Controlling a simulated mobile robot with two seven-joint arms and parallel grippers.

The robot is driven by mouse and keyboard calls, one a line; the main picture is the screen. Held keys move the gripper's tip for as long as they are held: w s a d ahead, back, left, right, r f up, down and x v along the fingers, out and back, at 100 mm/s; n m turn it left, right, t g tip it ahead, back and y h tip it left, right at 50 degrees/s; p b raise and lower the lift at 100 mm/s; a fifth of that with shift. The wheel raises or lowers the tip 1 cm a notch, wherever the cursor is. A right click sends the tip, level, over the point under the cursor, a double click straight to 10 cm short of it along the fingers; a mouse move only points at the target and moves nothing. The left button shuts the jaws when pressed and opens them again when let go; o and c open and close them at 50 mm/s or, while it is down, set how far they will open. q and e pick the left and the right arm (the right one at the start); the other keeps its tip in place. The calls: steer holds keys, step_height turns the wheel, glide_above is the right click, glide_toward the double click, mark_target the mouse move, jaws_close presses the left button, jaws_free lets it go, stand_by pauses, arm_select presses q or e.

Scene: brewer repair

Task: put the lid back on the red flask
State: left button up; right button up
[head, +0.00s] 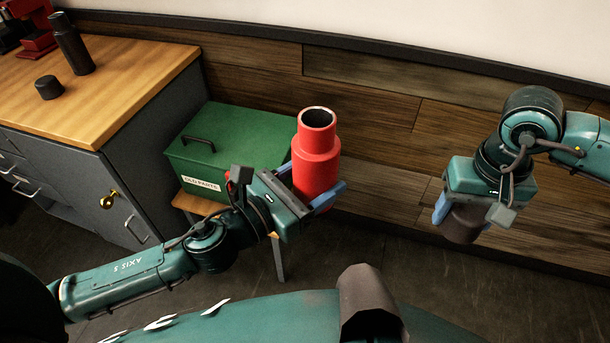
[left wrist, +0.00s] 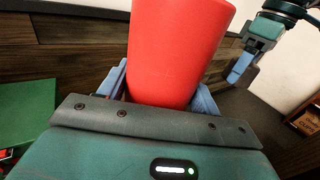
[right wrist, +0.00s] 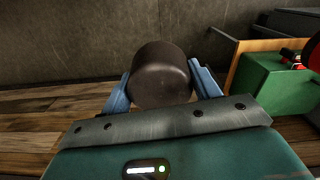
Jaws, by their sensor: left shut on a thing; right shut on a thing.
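The red flask (head: 317,160) is upright, with its dark mouth open at the top. My left gripper (head: 322,201) is shut around its lower body; the left wrist view shows the flask (left wrist: 178,50) between the blue fingers. My right gripper (head: 465,212) is shut on a dark brown cylindrical lid (head: 462,224), held to the right of the flask and lower than its mouth. The right wrist view shows the lid (right wrist: 161,75) between both fingers. Lid and flask are well apart. The lid's inside is hidden.
A green box (head: 235,150) labelled old parts sits on a small wooden stand behind my left gripper. A wooden-topped counter (head: 130,85) at the left holds a dark flask (head: 72,43) and a small dark lid (head: 49,87). A wood-panelled wall (head: 370,120) runs behind.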

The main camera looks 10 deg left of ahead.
arm_select(q)
steer(key=shift+r, duration=0.1)
arm_select(e)
step_height(320, 180, up, 20)
steer(key=m, duration=3.4)
glide_above(317, 118)
steer(key=shift+r, duration=0.1)
steer(key=shift+f, duration=2)
